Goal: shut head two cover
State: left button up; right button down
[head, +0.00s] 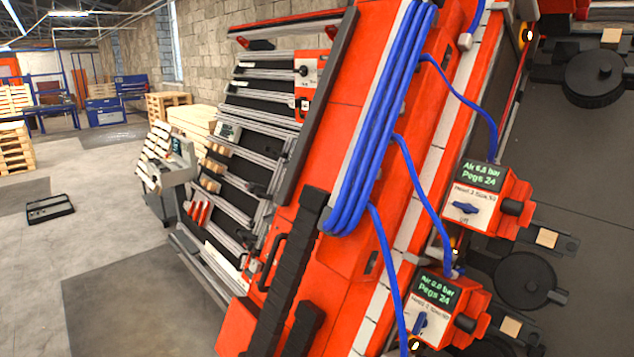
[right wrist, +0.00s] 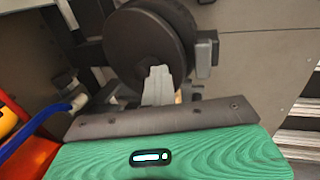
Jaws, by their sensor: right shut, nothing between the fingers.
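Two orange head units with lit displays hang on the gantry at the right of the head view. The upper unit (head: 485,200) reads about 6.5 bar and the lower unit (head: 440,310) reads about 0.0 bar; their small labels are hard to read. A dark round cover-like disc (head: 525,278) is beside the lower unit, and another (head: 595,78) is higher up. In the right wrist view my right gripper (right wrist: 158,85) is shut and empty. Its fingertips overlap the lower edge of a dark disc (right wrist: 145,48); contact is unclear. I cannot tell which head this disc belongs to. My left gripper is not in view.
Blue hoses (head: 380,120) run along the orange gantry beam (head: 335,80) and loop to the units. A slatted rack (head: 265,110) stands behind. Pallets (head: 12,130) and a dark box (head: 50,208) are on the left floor, with open floor between.

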jog(key=shift+w+a+r, duration=0.1)
jog(key=shift+w+r, duration=0.05)
jog(key=shift+w, duration=0.1)
jog(key=shift+w+d+f+b, duration=0.15)
jog(key=shift+d+f, duration=0.15)
jog(key=shift+d, duration=0.15)
jog(key=shift+w+d+f+b, duration=0.15)
jog(key=shift+d+f, duration=0.1)
jog(key=shift+d, duration=0.2)
jog(key=s+a+r+p, duration=0.1)
jog(key=s+a+r, duration=0.3)
jog(key=s+a, duration=0.1)
jog(key=shift+s+a+p, duration=0.35)
jog(key=shift+s+a, duration=0.05)
jog(key=shift+a, duration=0.35)
dwell(0.5)
jog(key=shift+r, duration=0.1)
